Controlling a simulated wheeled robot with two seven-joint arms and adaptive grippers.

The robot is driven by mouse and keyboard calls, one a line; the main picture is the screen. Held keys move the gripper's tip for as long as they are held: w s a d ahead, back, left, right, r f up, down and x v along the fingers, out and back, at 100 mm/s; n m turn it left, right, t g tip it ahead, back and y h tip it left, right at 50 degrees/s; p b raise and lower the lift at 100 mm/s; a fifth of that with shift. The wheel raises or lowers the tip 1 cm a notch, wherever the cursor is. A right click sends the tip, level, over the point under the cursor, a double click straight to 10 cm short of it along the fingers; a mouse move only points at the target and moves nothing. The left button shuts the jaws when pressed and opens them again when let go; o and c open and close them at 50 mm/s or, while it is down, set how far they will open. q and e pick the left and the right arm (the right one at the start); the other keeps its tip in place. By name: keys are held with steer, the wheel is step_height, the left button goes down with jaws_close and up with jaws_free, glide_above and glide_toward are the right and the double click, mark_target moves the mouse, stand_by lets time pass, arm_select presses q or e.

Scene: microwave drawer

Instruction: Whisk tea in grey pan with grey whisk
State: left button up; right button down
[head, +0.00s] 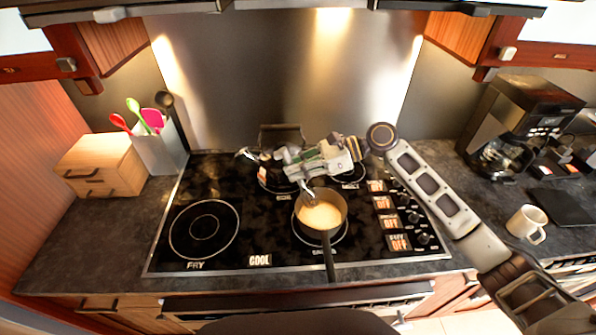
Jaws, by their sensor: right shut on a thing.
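The grey pan (346,212) sits on the front right burner of the black cooktop, its dark handle pointing toward me. Tan tea (322,217) fills it. My right gripper (295,170) is above and behind the pan, shut on the grey whisk (307,192). The whisk's wire end slants down at the pan's back left rim; its lower tip appears to reach the tea. The gripper hides most of the whisk handle. My left gripper is not in view.
A dark kettle-like item (268,180) stands on the back left burner, partly hidden by my right gripper. A utensil holder (160,152) and wooden box (100,160) stand left. A coffee maker (515,120) and white mug (526,222) stand right. The front left burner is empty.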

mark_target(289, 154)
steer(key=shift+a+r, duration=0.25)
steer(key=shift+r, duration=0.45)
steer(key=shift+r, duration=0.15)
stand_by(0.6)
steer(key=shift+r, duration=1.85)
